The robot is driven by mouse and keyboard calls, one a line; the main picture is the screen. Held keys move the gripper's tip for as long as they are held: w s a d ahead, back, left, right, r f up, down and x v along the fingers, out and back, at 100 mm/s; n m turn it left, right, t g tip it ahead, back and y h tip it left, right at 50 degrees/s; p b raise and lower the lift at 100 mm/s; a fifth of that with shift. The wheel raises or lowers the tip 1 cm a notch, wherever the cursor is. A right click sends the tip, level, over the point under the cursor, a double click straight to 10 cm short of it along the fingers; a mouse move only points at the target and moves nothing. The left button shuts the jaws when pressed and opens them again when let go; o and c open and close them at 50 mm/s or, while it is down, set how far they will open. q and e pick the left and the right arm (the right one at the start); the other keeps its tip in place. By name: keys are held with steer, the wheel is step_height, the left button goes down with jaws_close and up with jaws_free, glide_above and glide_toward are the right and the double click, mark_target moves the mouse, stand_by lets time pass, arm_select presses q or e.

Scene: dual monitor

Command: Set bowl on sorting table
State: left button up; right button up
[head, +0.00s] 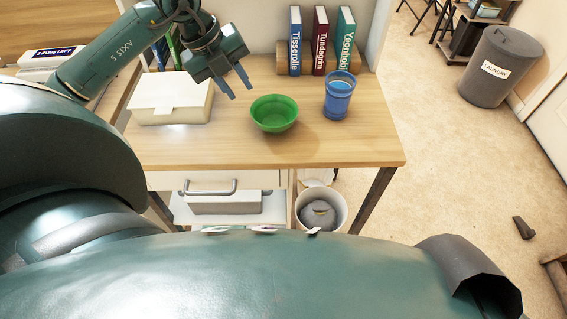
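A green bowl (274,120) sits upright on the wooden table (250,153), near the middle of its top. My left gripper (240,91) hangs above the table to the upper left of the bowl. Its two fingers are spread apart with nothing between them, and they point down toward the bowl's left side without appearing to touch it. My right gripper does not show in the head view.
A blue cup (338,98) stands right of the bowl. A white box (170,101) lies to the left, beneath my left arm. Several books (320,48) stand along the back. The table's front and right areas are clear. A laundry bin (497,72) stands on the floor.

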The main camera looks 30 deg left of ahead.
arm_select(q)
steer(key=s+d+r+n+t+h, duration=0.1)
steer(key=s+d+n+t+h, duration=0.15)
steer(key=d+h, duration=0.7)
steer(key=s+d+r+n+t+h, duration=0.1)
steer(key=s+d+t+h, duration=0.15)
steer(key=d+h, duration=0.7)
step_height(320, 180, down, 8)
steer(key=n+t+y, duration=0.9)
steer(key=n+y, duration=0.6)
steer(key=n, duration=0.1)
steer(key=s+d+f+n+g+y, duration=0.2)
steer(key=s+d+f+n+g, duration=0.1)
steer(key=s+f, duration=0.4)
step_height(320, 180, down, 3)
steer(key=shift+r+n+g, duration=0.15)
steer(key=shift+n+g, duration=0.4)
steer(key=shift+g, duration=0.35)
steer(key=shift+a, duration=0.1)
